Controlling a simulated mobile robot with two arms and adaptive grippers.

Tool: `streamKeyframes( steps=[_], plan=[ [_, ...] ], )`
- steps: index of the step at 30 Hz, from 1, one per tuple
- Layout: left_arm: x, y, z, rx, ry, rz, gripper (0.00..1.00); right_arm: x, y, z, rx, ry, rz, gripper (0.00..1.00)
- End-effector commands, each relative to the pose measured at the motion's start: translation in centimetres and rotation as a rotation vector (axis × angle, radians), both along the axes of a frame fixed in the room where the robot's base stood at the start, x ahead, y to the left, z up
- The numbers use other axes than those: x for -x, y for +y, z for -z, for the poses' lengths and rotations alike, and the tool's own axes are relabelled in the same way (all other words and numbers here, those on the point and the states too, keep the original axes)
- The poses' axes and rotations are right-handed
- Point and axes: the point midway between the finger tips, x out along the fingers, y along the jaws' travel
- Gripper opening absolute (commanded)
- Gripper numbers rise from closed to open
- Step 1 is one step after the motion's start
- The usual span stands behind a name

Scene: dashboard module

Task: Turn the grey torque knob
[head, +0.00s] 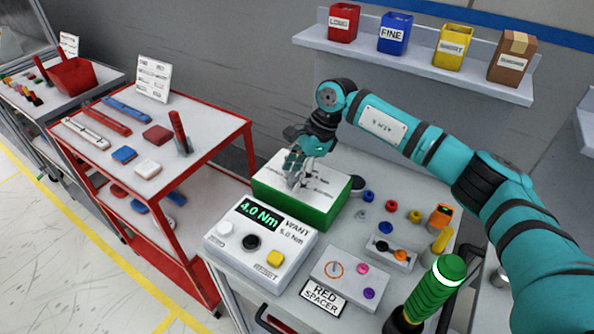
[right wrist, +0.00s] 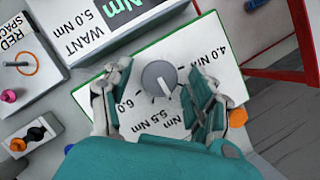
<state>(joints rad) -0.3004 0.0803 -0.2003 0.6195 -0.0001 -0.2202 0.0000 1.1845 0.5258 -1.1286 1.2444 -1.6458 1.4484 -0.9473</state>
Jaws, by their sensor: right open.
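The grey torque knob (right wrist: 160,78) stands on the white top of a green-sided box (head: 318,212). The top shows 4.0 Nm, 5.5 Nm and 6.0 labels around the knob; other labels are hidden. A pale mark on the knob points down and slightly right in the right wrist view. My right gripper (head: 297,178) is over the box, and in the wrist view its open fingers (right wrist: 160,92) stand on both sides of the knob with gaps. The display unit (head: 293,262) reads 4.0 Nm in green, beside WANT 5.0 Nm. My left gripper is out of view.
The display unit has white, black and yellow buttons. A red-framed cart (head: 205,150) stands left; a bin shelf (head: 415,66) hangs behind.

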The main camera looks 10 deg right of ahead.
Motion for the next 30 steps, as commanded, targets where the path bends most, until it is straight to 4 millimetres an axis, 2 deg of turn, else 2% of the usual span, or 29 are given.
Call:
streamKeyframes(
  steps=[5, 6, 18, 30],
  plan=[
    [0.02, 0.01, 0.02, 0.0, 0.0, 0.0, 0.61, -0.01, 0.0, 0.02, 0.0, 0.0, 0.0, 0.59],
    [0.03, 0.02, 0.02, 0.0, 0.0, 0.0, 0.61, -0.01, -0.01, 0.01, 0.0, 0.0, 0.0, 0.56],
    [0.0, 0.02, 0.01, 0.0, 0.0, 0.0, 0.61, -0.02, -0.03, -0.03, 0.0, -0.001, 0.0, 0.05],
    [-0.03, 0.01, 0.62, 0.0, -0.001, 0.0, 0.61, 0.02, -0.08, 0.09, 0.001, -0.002, 0.089, 0.05]
  ],
)
